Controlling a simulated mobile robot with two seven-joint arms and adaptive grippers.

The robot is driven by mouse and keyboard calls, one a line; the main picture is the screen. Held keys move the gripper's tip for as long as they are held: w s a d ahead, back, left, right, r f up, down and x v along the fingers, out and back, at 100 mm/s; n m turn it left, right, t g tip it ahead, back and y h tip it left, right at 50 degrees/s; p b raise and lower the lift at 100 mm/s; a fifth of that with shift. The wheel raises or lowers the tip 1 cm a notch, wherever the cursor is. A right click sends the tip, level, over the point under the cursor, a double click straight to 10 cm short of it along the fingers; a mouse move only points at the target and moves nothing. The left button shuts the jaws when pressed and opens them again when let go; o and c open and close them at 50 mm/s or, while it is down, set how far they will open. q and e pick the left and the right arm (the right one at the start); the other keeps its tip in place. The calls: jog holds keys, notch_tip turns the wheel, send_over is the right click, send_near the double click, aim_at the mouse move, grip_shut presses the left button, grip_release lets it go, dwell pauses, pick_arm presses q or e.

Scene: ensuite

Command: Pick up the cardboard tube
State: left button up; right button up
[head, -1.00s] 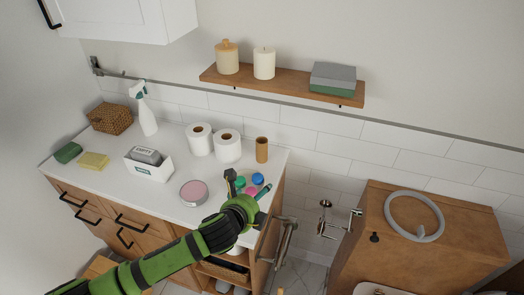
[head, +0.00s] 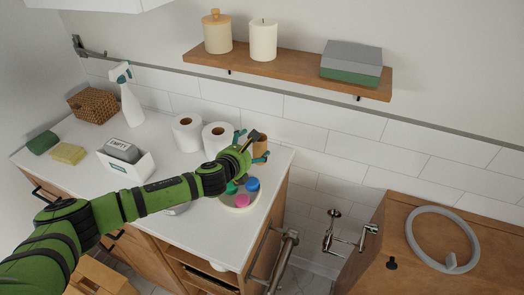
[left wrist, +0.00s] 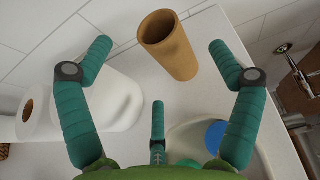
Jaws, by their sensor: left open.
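The cardboard tube (left wrist: 172,48) is a brown, hollow, upright cylinder on the white counter in the left wrist view. In the head view the tube (head: 261,147) stands near the counter's right back corner, partly hidden by my left gripper (head: 252,145). In the left wrist view my left gripper (left wrist: 155,55) is open, with its teal fingers spread on either side of the tube's line. The tube lies ahead of the fingers, and I see no contact. My right gripper is not in view.
Two white paper rolls (head: 187,133) (head: 216,138) stand just left of the tube. A round dish (head: 238,207) with coloured caps (head: 252,184) lies below the gripper. A tiled wall (head: 330,135) is close behind. The white counter (head: 165,155) has free room at its middle.

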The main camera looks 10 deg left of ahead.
aim_at(254, 147)
pick_arm(q)
jog(key=shift+w+d+f, duration=0.15)
jog(key=shift+w+d, duration=0.05)
jog(key=shift+w, duration=0.35)
jog(key=shift+w+f, duration=0.3)
jog(key=shift+w, duration=0.15)
jog(key=x, duration=0.3)
jog(key=shift+a+f, duration=0.1)
jog(key=shift+f, duration=0.1)
jog(key=shift+w+d+f, duration=0.2)
jog(key=shift+w+f, duration=0.05)
jog(key=shift+w, duration=0.2)
jog(key=c, duration=0.9)
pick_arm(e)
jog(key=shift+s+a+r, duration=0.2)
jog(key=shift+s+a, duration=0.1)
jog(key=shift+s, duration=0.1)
